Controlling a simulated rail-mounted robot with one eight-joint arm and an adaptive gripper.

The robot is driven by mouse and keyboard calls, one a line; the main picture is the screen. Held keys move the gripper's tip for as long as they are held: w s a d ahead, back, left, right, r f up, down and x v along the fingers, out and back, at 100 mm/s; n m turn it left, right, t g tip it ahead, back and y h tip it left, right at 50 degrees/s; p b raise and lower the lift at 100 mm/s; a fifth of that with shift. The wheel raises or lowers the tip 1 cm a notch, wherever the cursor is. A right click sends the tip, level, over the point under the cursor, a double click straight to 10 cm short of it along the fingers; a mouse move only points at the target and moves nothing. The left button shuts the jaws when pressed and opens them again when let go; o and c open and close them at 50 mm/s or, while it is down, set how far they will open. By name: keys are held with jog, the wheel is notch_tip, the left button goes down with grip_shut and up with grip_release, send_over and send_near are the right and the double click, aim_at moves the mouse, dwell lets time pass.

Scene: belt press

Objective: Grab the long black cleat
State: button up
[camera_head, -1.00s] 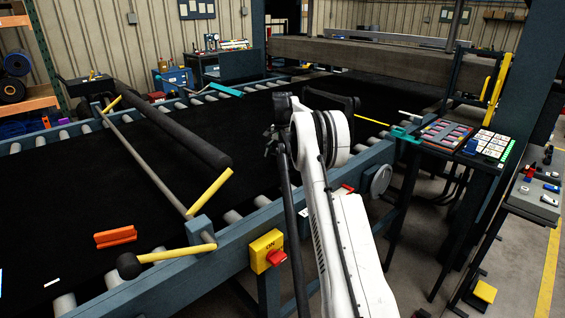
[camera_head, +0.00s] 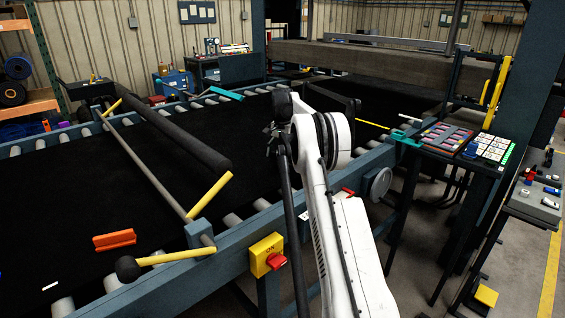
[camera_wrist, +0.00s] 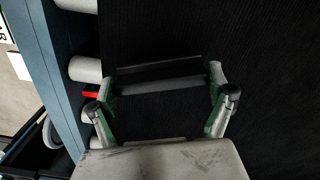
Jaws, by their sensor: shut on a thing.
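My gripper (camera_wrist: 160,95) shows in the wrist view, its two fingers set wide apart over the black belt. It is shut on a dark strip that spans between the fingertips, the long black cleat (camera_wrist: 160,71). The strip is hard to tell from the belt behind it, and its ends are unclear. In the head view, my white arm hides the fingers. A dark flat piece (camera_head: 342,104) shows just beyond the arm over the belt; I cannot tell for sure whether it is the cleat.
The wide black belt (camera_head: 90,180) lies on grey rollers in a blue frame (camera_head: 250,228). A black roll and a bar with yellow handles (camera_head: 210,190) cross it at left. An orange block (camera_head: 114,240) lies on the belt. A yellow switch box (camera_head: 266,254) is on the near frame.

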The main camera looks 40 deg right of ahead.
jog(key=shift+a+r, duration=0.2)
jog(key=shift+r, duration=0.75)
jog(key=w+a+r+b, duration=0.1)
jog(key=w+a+r, duration=0.2)
jog(key=a+r, duration=0.3)
jog(key=a, duration=0.5)
jog(key=shift+r+b, duration=0.3)
